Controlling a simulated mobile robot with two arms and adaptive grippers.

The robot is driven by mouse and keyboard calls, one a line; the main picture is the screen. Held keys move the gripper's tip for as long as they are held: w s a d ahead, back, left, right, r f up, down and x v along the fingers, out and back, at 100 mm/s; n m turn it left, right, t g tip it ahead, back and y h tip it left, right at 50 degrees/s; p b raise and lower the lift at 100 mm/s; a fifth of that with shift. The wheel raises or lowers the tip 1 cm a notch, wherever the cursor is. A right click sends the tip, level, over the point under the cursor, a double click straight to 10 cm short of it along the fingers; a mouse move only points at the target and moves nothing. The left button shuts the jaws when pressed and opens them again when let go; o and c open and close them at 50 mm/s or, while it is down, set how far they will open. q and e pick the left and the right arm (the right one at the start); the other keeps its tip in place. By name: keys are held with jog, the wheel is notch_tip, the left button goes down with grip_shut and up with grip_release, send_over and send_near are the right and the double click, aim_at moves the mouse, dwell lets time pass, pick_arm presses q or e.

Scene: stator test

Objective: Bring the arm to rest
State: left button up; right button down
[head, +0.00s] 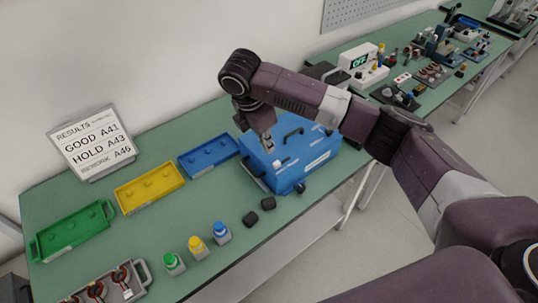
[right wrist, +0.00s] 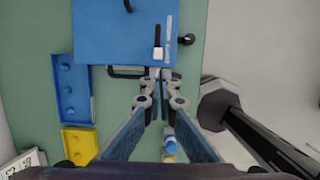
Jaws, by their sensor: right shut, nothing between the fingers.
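My right arm comes in from the right in the head view and bends down over the blue case. My right gripper (head: 268,143) points down at the near left part of the blue case (head: 305,165). In the right wrist view the fingertips of the gripper (right wrist: 160,74) meet, with nothing between them. My left gripper is not in view.
Blue (head: 210,157), yellow (head: 150,187) and green (head: 75,230) trays line the back of the table. Green-, yellow- and blue-topped pieces (head: 222,233) stand in front. A results sign (head: 93,142) stands at the back left. Another bench with instruments (head: 430,90) lies at the right.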

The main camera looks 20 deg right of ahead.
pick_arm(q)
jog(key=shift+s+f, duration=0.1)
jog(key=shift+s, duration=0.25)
